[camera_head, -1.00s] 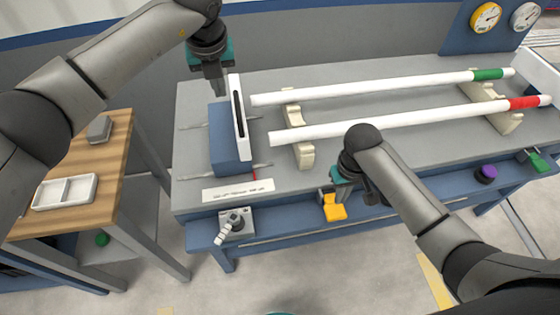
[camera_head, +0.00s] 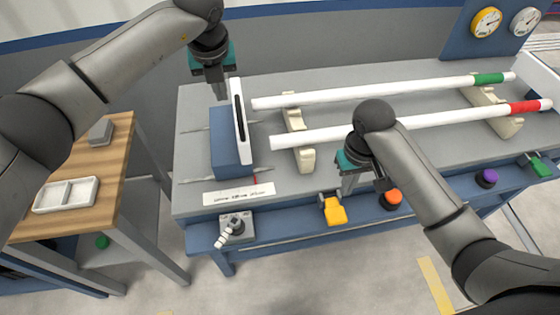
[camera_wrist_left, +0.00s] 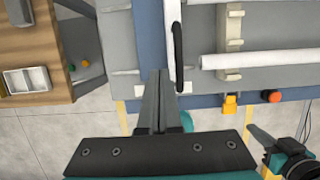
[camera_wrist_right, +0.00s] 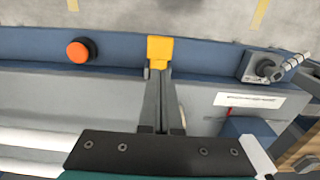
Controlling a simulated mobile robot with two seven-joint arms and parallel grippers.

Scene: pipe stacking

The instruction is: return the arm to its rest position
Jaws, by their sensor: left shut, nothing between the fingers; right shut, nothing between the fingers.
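My left gripper (camera_head: 214,88) is shut and empty, above the blue block with a white slotted plate (camera_head: 238,120) at the table's left part. Its shut fingers also show in the left wrist view (camera_wrist_left: 160,90). My right gripper (camera_head: 347,188) is shut and empty, near the table's front edge, right of the yellow lever (camera_head: 334,210). Its fingers show together in the right wrist view (camera_wrist_right: 162,90), just below the yellow lever there. A white pipe with a green band (camera_head: 390,89) and a white pipe with a red band (camera_head: 450,118) lie on cream cradles, apart from both grippers.
Along the front rail are a grey lever switch (camera_head: 236,228), an orange button (camera_head: 391,199), a purple button (camera_head: 486,177) and a green switch (camera_head: 541,165). A wooden side table (camera_head: 112,170) with a white tray (camera_head: 92,198) stands at the left. Gauges hang at the back right.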

